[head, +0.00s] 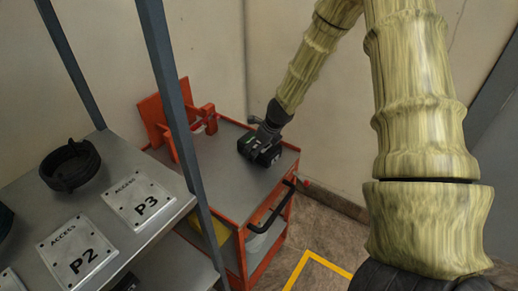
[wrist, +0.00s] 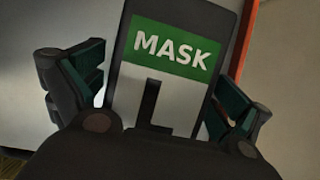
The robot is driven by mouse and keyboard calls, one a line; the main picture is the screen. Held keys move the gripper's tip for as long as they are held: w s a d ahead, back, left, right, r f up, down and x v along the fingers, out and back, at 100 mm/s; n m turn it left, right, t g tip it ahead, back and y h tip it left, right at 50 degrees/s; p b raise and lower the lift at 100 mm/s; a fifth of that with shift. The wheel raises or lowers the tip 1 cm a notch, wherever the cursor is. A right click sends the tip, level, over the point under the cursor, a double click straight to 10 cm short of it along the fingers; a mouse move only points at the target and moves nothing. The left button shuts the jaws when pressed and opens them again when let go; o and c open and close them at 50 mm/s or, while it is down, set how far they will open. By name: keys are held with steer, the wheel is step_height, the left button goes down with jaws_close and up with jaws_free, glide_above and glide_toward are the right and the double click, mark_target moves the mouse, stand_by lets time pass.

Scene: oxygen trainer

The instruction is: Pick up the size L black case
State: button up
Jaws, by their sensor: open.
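A black case (wrist: 178,48) with a green "MASK" label fills the middle of the wrist view. Below the label, a white panel carries a dark mark shaped like an L, its lower part cut off by my gripper's body. My gripper (wrist: 160,92) is open, with one finger at the left and one at the right of the case. I cannot tell whether the fingers touch it. In the head view, my gripper (head: 267,133) is down at the grey top of the orange cart (head: 222,184), where a small dark shape with green merges with it.
An orange bracket (head: 160,112) stands at the cart's back left. A black handle (head: 271,213) is on its near side. A grey shelf (head: 113,160) at left holds a black round object (head: 70,165) and plates marked P2 and P3. A shelf post (head: 172,85) rises before the cart.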

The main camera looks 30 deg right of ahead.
steer(key=shift+c, duration=0.4)
steer(key=c, duration=1.3)
steer(key=shift+r, duration=0.1)
